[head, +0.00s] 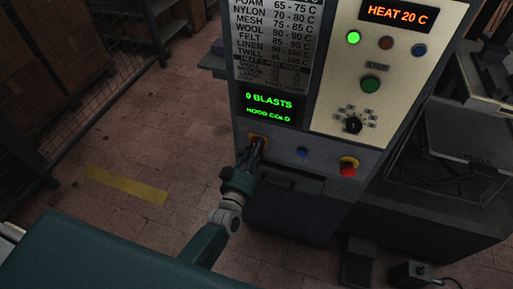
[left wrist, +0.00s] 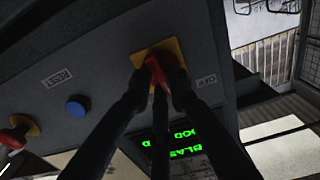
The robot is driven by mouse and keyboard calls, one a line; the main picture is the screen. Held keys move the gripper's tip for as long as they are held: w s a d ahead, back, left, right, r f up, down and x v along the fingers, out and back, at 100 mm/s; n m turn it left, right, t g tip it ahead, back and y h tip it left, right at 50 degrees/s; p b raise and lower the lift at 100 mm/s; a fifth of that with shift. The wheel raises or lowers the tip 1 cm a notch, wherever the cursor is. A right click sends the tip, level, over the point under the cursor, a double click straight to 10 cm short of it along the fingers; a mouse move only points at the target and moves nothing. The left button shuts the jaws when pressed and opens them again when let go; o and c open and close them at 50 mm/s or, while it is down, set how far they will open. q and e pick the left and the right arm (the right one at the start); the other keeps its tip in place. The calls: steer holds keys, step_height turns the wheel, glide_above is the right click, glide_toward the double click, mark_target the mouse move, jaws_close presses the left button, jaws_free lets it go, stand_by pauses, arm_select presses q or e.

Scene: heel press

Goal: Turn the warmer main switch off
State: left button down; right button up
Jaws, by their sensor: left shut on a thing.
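The warmer main switch (head: 260,138) is a red handle on a yellow plate, low on the left of the grey machine front. In the left wrist view the red handle (left wrist: 155,70) sits between my fingers, in front of its yellow plate (left wrist: 142,57). An OFF label (left wrist: 206,80) is beside the plate. My left gripper (head: 256,147) is shut on the red handle; it also shows in the left wrist view (left wrist: 160,82). The fingers partly hide the handle, so its exact angle is hard to read. My right gripper is not in view.
A blue button (head: 302,152) and a red knob on a yellow base (head: 348,165) are right of the switch. Above, a green display (head: 268,108) reads 0 BLASTS, HOOD COLD. The heat display (head: 398,15) reads 20 C, and a green lamp (head: 353,38) is lit.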

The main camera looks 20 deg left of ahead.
arm_select(q)
steer(key=shift+a+n+b, duration=0.2)
steer(key=shift+n+b, duration=0.3)
steer(key=shift+n, duration=3.1)
steer(key=c, duration=1.6)
jaws_free()
steer(key=shift+c, duration=0.2)
steer(key=s, duration=1.2)
steer(key=shift+a, duration=0.25)
